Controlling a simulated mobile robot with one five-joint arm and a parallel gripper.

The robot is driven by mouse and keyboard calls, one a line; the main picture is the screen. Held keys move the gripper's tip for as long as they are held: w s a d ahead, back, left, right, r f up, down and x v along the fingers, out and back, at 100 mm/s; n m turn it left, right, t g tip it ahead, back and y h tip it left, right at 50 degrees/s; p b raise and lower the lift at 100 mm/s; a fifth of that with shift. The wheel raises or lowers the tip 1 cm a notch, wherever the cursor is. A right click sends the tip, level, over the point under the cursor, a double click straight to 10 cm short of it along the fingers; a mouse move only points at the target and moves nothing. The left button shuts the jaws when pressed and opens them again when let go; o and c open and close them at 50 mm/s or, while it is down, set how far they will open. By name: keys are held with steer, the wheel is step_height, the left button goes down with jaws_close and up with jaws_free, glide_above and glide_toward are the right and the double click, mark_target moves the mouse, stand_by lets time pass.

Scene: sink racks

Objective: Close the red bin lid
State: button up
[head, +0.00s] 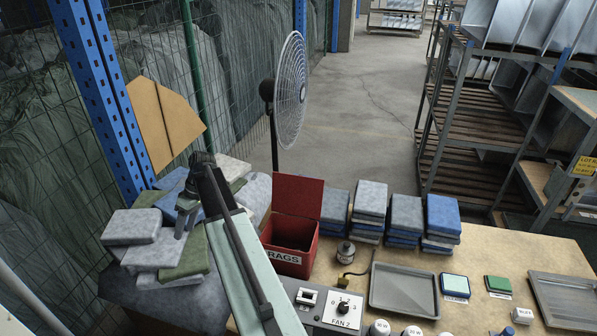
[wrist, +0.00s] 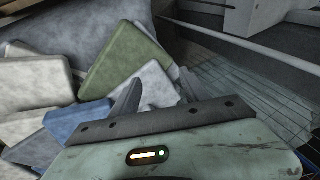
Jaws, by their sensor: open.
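The red bin (head: 304,262), labelled RAGS, stands on the table in the middle of the head view. Its red lid (head: 297,196) is open and stands up at the back edge of the bin. The bin's inside looks dark. My gripper (head: 187,212) is to the left of the bin, over the piled folded cloths, apart from the lid. In the wrist view my gripper (wrist: 157,92) is open, with its two fingers apart and grey and green cloths beyond them. The bin and lid do not show in the wrist view.
Piled cloths (head: 131,227) lie left of the bin. Stacks of folded cloths (head: 405,214) stand to its right. A fan (head: 290,80) stands behind. A small canister (head: 346,253), a grey tray (head: 403,290) and a fan switch box (head: 343,308) are on the table.

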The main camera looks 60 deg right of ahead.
mark_target(297, 176)
steer(key=s+d+r+n+t+y+p, duration=0.1)
steer(key=d+r, duration=0.1)
steer(key=d, duration=0.8)
steer(key=s+d+r+t, duration=0.1)
steer(key=d+r+t, duration=0.15)
steer(key=d, duration=0.75)
steer(key=s+d+r, duration=0.1)
steer(key=s+d, duration=0.2)
steer(key=d, duration=0.3)
steer(key=s+d+r+t, duration=0.1)
steer(key=s+d, duration=0.3)
steer(key=d, duration=0.2)
steer(key=s+d+r+t+p, duration=0.1)
steer(key=s+d, duration=0.3)
steer(key=d, duration=0.2)
steer(key=shift+s+r, duration=0.1)
steer(key=shift+s, duration=0.1)
steer(key=s+d+m+h, duration=0.1)
steer(key=s+d+m, duration=0.1)
steer(key=s+d, duration=0.6)
steer(key=shift+t, duration=0.45)
steer(key=w+a+f+b, duration=0.2)
steer(key=a+f+b, duration=0.1)
steer(key=w+a+f+b, duration=0.1)
steer(key=f+b, duration=0.1)
steer(key=shift+w+a, duration=0.15)
steer(key=shift+a, duration=0.25)
steer(key=shift+w+a, duration=0.1)
steer(key=shift+w, duration=0.05)
